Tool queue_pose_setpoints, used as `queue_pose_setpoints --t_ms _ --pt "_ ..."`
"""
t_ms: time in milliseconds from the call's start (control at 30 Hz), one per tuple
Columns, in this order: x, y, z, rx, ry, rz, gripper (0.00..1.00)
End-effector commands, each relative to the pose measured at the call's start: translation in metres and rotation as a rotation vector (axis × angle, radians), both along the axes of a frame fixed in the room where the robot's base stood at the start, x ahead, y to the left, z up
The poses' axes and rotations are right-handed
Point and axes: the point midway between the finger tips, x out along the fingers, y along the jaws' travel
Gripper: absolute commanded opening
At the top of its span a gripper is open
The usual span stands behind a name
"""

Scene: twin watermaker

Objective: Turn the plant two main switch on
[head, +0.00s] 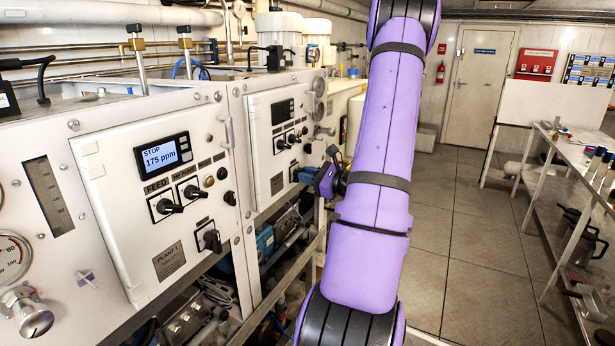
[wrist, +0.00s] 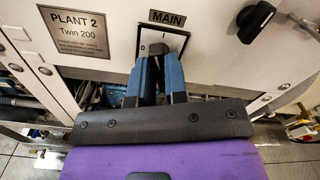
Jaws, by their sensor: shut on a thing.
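The plant two main switch (wrist: 176,42) is a dark knob on a white plate under the label MAIN, to the right of the "PLANT 2 Twin 200" plate (wrist: 73,31) in the wrist view. My gripper (wrist: 158,62) has its blue fingers closed on this knob from the front. In the head view my gripper (head: 327,180) is at the lower right of the plant two panel (head: 262,130).
The plant one panel (head: 165,215) stands nearer, with a lit display (head: 163,154) reading STOP, 175 ppm. Another black knob (wrist: 255,18) is right of MAIN. Pipes and equipment lie below the panels. The floor (head: 460,230) is clear up to the right-hand bench (head: 575,170).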

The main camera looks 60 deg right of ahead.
Motion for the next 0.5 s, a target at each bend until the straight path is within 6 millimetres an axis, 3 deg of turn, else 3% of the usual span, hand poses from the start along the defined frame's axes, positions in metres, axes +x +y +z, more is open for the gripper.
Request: queue_pose_setpoints --t_ms 500 --pt "-0.0002 -0.0002 -0.0002 0.338 0.029 -0.001 0.00"
